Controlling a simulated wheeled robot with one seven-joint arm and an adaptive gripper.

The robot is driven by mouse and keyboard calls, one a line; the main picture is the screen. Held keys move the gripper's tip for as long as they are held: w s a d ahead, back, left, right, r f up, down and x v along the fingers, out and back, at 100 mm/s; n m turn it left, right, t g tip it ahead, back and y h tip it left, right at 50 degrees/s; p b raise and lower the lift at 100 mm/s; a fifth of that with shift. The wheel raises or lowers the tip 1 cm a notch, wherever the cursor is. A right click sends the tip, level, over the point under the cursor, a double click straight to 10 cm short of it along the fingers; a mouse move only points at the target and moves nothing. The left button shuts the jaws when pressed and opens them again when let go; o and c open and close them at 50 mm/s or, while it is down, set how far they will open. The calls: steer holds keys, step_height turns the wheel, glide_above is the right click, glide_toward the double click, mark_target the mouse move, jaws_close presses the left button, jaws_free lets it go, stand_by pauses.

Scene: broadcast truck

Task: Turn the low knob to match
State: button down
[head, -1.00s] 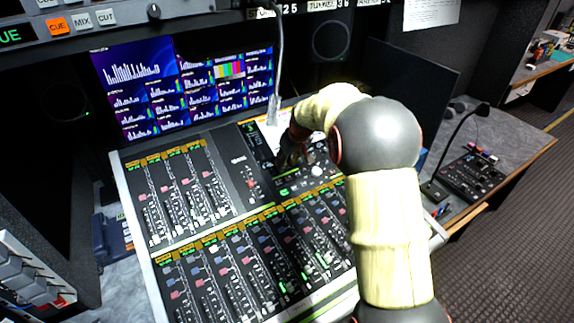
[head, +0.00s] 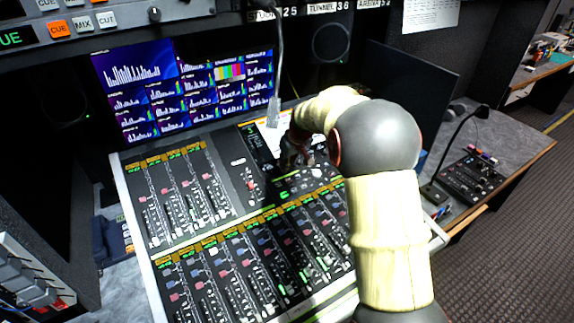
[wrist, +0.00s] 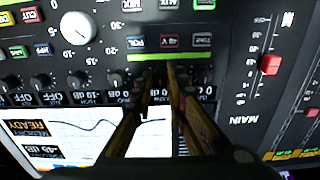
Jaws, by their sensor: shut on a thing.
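My gripper (wrist: 160,72) is over the console's control panel in the wrist view, which shows the panel upside down. Its two fingers are close together in a row of small dark knobs and are shut on a knob there. The fingers hide that knob, its pointer and its label, so I cannot read its setting. Other small knobs (wrist: 75,80) in the same row show beside the fingers, some marked OFF. In the head view my gripper (head: 290,152) is a dark shape at the top of the console, partly behind my arm.
A large pale knob (wrist: 77,27) and lit buttons (wrist: 143,43) lie near the fingers. A red fader (wrist: 270,64) marked MAIN is to the right. A small screen (wrist: 85,130) with a curve is close below.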

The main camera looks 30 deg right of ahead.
steer(key=shift+m+p, duration=0.3)
steer(key=shift+p, duration=0.1)
steer(key=m+p, duration=0.4)
steer(key=shift+r+m, duration=0.15)
steer(key=shift+m, duration=0.15)
steer(key=m+p, duration=0.3)
steer(key=shift+d, duration=0.1)
steer(key=shift+m+p, duration=1.45)
steer(key=shift+m, duration=0.25)
steer(key=shift+f, duration=0.2)
steer(key=c, duration=1.8)
jaws_free()
steer(key=shift+o, duration=0.2)
steer(key=shift+r, duration=0.15)
